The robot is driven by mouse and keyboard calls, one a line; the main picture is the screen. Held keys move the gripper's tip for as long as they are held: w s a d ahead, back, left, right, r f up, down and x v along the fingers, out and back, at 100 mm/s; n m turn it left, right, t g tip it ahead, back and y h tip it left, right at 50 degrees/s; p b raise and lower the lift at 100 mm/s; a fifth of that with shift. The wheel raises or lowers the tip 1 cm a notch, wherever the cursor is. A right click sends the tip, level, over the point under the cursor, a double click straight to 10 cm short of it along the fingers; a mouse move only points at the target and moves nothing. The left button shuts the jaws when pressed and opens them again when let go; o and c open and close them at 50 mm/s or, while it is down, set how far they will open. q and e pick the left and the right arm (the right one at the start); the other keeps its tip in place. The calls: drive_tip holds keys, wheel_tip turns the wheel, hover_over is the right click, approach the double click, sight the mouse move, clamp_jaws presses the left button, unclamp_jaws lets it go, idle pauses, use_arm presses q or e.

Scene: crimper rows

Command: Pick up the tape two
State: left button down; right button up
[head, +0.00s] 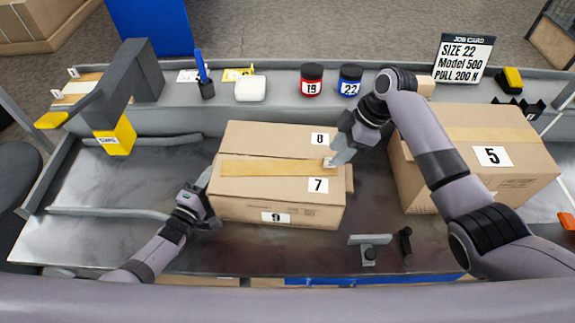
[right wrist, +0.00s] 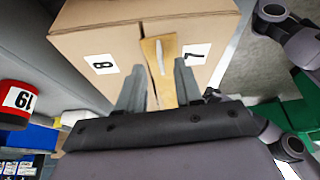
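A cardboard box (head: 275,200) with labels 7, 8 and 9 lies closed on the workbench. A tan tape strip (head: 265,168) runs along its top seam, and a small pale piece shows on the tape near its right end. My right gripper (head: 341,155) is at the box's right end, beside that tape end. In the right wrist view its two fingers are apart, with the tape (right wrist: 167,85) visible between them, and they look empty. My left gripper (head: 203,185) is against or very near the box's left side; its finger gap is not clear.
A second box labelled 5 (head: 480,165) stands at the right. Red (head: 311,80) and blue (head: 350,80) jars and a job card (head: 464,58) are at the back. A grey T-shaped tool (head: 369,247) lies in front. The bench left of the box is mostly clear.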

drive_tip(key=shift+x, duration=1.75)
clamp_jaws()
wheel_tip(320, 180, up, 10)
